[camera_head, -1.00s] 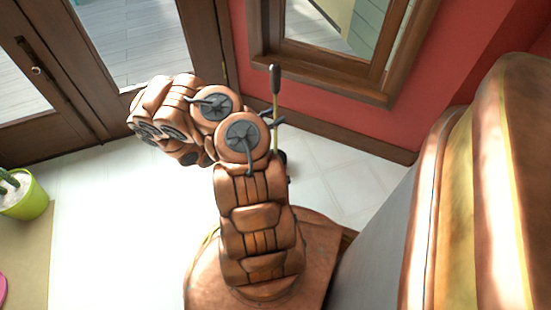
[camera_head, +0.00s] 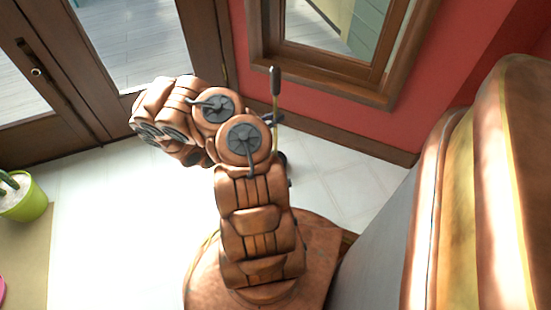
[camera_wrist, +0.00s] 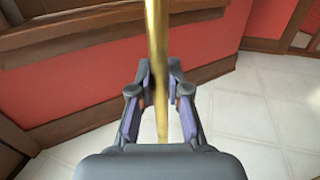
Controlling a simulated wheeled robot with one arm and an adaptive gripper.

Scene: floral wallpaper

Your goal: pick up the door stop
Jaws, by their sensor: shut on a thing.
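The door stop is a tall, thin upright rod with a dark grip on top and a gold shaft (camera_head: 275,104). In the head view it stands just right of my arm's elbow joints, in front of the red wall. In the wrist view its gold shaft (camera_wrist: 157,30) runs from the top edge down between my fingers. My gripper (camera_wrist: 159,88) is shut on the shaft, with a finger on each side. In the head view my gripper (camera_head: 271,119) shows only as small dark fingertips at the shaft. The rod's lower end is mostly hidden behind my arm.
A brown-framed window (camera_head: 335,68) and red wall (camera_head: 420,100) stand behind. Glass doors (camera_head: 70,120) are at the left. A green plant pot (camera_head: 24,203) stands at the left edge. A large brown and gold piece (camera_head: 490,180) fills the right. White floor tiles (camera_head: 110,210) are clear.

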